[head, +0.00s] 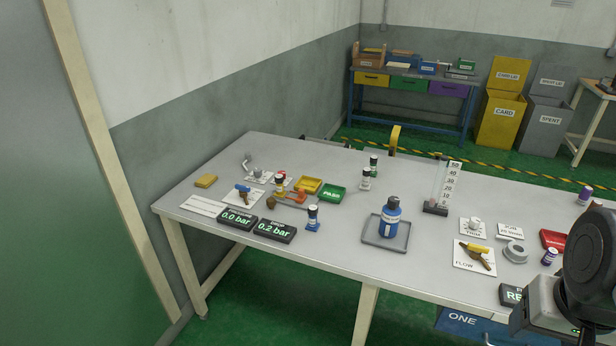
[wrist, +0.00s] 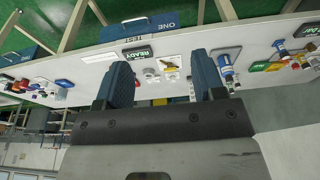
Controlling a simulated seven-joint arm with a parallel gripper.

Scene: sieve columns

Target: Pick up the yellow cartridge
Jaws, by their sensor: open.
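A small upright cartridge with a dark cap and a yellow band (head: 279,185) stands on the left part of the table in the head view, among small fittings and just left of a yellow tray. It looks like the yellow cartridge, though it is small here. I cannot single it out surely in the wrist view. My gripper (wrist: 163,70) is open in the wrist view, with two blue fingers well apart and nothing held between them. In the head view only part of my arm shows at the lower right, far from the cartridge; the fingertips are not visible there.
A yellow tray (head: 309,184) and green PASS tray (head: 332,193) lie near the cartridge. A blue-banded cartridge (head: 313,218), green-banded cartridges (head: 365,179) and a blue bottle (head: 391,215) on a grey tray stand rightward. A column stand (head: 436,208) rises at the back.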

